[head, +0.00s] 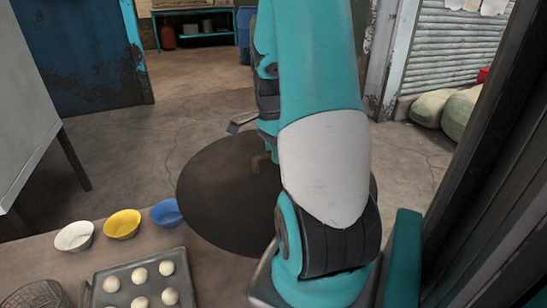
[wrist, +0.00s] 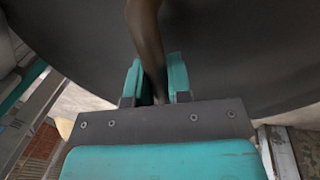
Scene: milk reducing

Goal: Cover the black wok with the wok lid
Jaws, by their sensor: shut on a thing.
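The wok lid (head: 220,195) is a large, dark, round disc in the middle of the head view, partly hidden behind my arm. Its brown handle (head: 262,162) shows just left of the arm. In the wrist view the lid (wrist: 235,50) fills most of the background. The handle (wrist: 147,40) stands between the teal fingers of my gripper (wrist: 152,80), which is shut on it. I cannot make out the black wok in either view; the lid or my arm may hide it.
A counter (head: 215,275) runs along the front. On it are a white bowl (head: 74,237), a yellow bowl (head: 122,224), a blue bowl (head: 166,213) and a tray (head: 110,275) of several dough balls. Green sacks (head: 450,110) lie at the right. Open floor (head: 120,150) lies beyond.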

